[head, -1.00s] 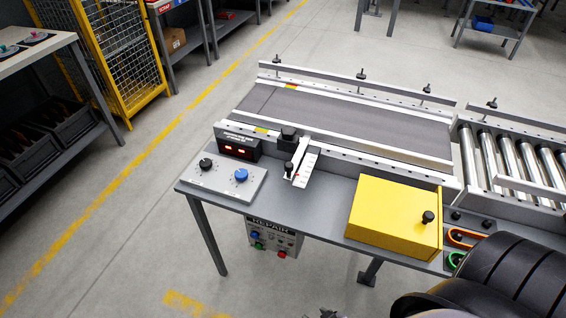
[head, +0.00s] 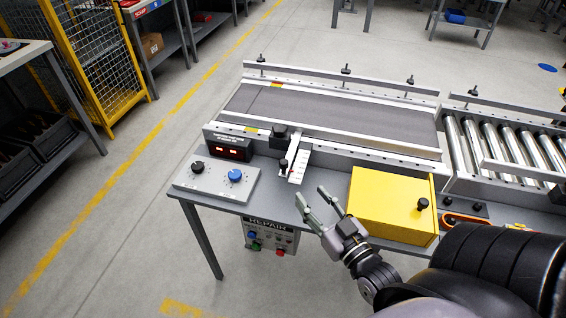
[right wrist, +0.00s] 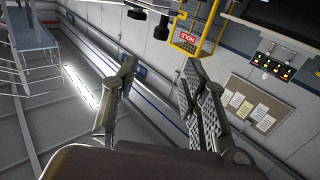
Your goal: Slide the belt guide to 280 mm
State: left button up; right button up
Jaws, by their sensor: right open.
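The belt guide's dark knob (head: 284,164) stands at the near side of the conveyor, beside a white ruler scale (head: 299,167) with a small red mark. The scale's numbers are too small to read. A black block (head: 279,134) sits on the near rail behind the knob. My right gripper (head: 311,192) is open and empty, in front of the bench edge, below and right of the knob and apart from it. In the right wrist view the open fingers (right wrist: 158,66) have nothing between them. My left gripper is not in view.
A yellow box (head: 388,203) with a black knob stands right of the scale. A grey panel (head: 216,182) with a black and a blue dial lies left. A display (head: 228,148) with red digits stands behind it. Rollers (head: 495,150) adjoin the grey belt (head: 330,112).

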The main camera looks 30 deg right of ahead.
aim_at(286, 165)
jog(key=w+b, duration=0.1)
jog(key=w, duration=0.3)
jog(key=w+b, duration=0.1)
jog(key=w, duration=0.4)
jog(key=w+d+b, duration=0.1)
jog(key=w, duration=0.4)
jog(key=shift+w, duration=0.2)
grip_shut()
